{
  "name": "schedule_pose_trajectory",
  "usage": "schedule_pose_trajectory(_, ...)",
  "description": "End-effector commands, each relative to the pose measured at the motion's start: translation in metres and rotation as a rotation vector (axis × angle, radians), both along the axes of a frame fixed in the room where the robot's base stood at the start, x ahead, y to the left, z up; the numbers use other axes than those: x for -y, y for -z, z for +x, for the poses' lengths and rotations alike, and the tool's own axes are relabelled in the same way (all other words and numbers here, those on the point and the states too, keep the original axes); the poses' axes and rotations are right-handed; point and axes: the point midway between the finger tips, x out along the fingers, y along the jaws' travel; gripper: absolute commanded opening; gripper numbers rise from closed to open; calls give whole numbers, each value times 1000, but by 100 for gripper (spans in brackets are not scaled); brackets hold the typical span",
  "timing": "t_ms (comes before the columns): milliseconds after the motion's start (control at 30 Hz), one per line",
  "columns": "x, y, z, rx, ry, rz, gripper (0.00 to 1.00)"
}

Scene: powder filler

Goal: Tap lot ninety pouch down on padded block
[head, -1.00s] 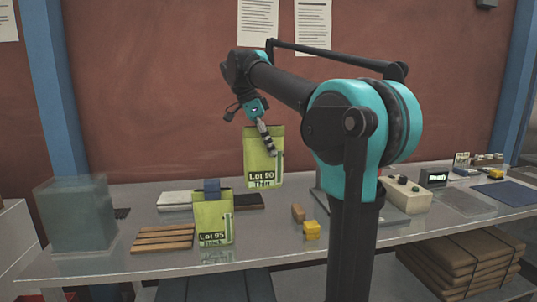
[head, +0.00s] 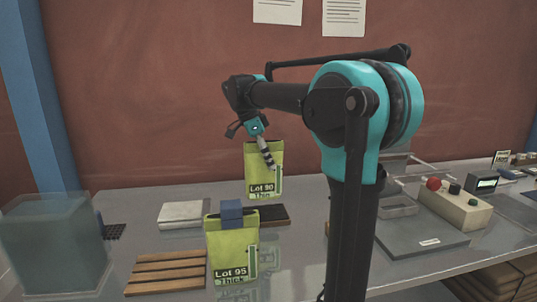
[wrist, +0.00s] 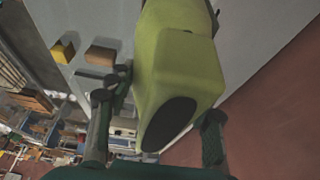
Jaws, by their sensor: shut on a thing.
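I cannot tell for sure which thing is the padded block.
A white slab (head: 183,213) and slatted wooden rack (head: 166,273) lie to the left, near a clear bin (head: 52,245). A control box with a red button (head: 455,205) stands right. The wrist view shows yellow (wrist: 63,51) and brown (wrist: 100,55) blocks.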

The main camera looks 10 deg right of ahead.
Motion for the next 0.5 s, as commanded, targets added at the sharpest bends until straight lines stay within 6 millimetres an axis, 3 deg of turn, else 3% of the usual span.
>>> schedule_pose_trajectory(500, 0, 36, 0, 0, 0, 0, 0)
